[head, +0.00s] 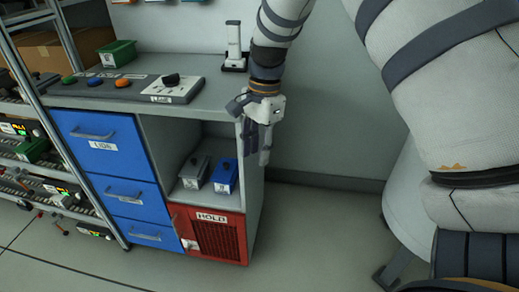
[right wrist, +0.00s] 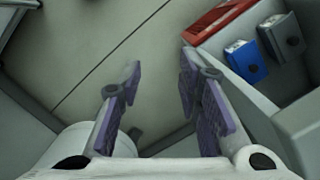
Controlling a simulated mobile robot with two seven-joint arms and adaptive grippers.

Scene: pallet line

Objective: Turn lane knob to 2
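The lane knob (head: 171,79) is a black knob on a white plate at the right end of the dark control panel (head: 120,86) on the counter. The numbers on the plate are too small to read. My right gripper (head: 260,152) hangs fingers down just off the counter's right end, well to the right of the knob. In the right wrist view its two fingers (right wrist: 160,85) stand apart with nothing between them, over the floor. The knob does not show in the right wrist view. My left gripper is in neither view.
A green bin (head: 118,53) and a small upright device (head: 234,48) stand at the counter's back. Blue drawers (head: 92,143) are below. An open shelf holds a grey box (head: 193,171) and a blue box (head: 224,175), above a red HOLD bin (head: 207,235). A rack (head: 30,150) stands left.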

